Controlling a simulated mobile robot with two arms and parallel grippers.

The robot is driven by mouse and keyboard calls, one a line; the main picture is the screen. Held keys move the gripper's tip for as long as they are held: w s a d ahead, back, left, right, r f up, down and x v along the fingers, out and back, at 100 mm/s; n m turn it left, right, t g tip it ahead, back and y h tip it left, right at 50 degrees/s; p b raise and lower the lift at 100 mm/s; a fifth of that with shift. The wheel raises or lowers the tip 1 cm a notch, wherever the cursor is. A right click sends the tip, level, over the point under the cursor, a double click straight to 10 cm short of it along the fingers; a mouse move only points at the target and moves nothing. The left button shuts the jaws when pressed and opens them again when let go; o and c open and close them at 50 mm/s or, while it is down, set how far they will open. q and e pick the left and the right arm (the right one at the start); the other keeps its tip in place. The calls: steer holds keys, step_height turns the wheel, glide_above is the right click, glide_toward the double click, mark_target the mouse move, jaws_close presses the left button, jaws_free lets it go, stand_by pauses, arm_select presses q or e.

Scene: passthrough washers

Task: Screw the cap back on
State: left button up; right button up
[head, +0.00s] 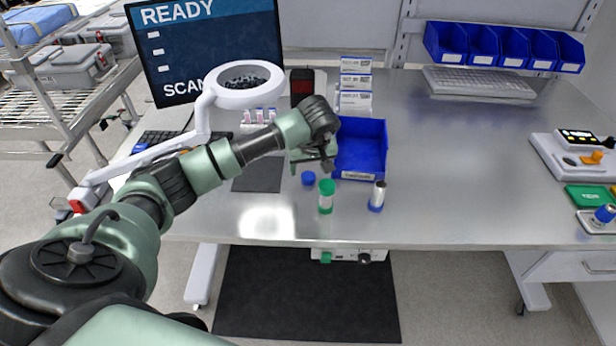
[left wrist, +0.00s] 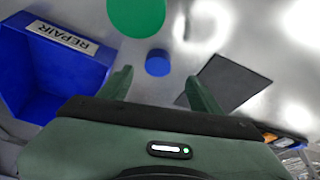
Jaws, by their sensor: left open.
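A small blue cap (head: 308,178) lies on the grey table. In the left wrist view the blue cap (left wrist: 158,63) shows as a round disc just beyond and between my fingertips, apart from them. My left gripper (head: 318,166) is open and empty above the table beside the cap; its two fingers (left wrist: 160,84) stand wide apart. A green-topped container (head: 326,196) stands upright close to the cap; its round green top (left wrist: 136,14) shows at the upper edge of the wrist view. A silver cylinder with a blue lower end (head: 377,195) stands to its right. My right gripper is not in view.
A blue bin (head: 373,132) labelled REPAIR in the left wrist view (left wrist: 90,65) stands behind the containers. A dark mat (head: 258,175) lies left of the cap. A lamp (head: 243,98) and monitor (head: 215,50) stand at the back left. The table's right middle is clear.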

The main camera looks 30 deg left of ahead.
mark_target(308, 176)
arm_select(q)
steer(key=p+x, duration=0.2)
steer(key=x, duration=0.2)
steer(key=shift+w+d+f, duration=0.15)
steer(key=shift+f, duration=0.35)
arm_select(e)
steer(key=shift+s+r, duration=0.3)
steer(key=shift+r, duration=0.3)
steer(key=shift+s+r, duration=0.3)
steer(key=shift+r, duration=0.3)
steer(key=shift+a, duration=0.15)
arm_select(q)
steer(key=c, duration=1.4)
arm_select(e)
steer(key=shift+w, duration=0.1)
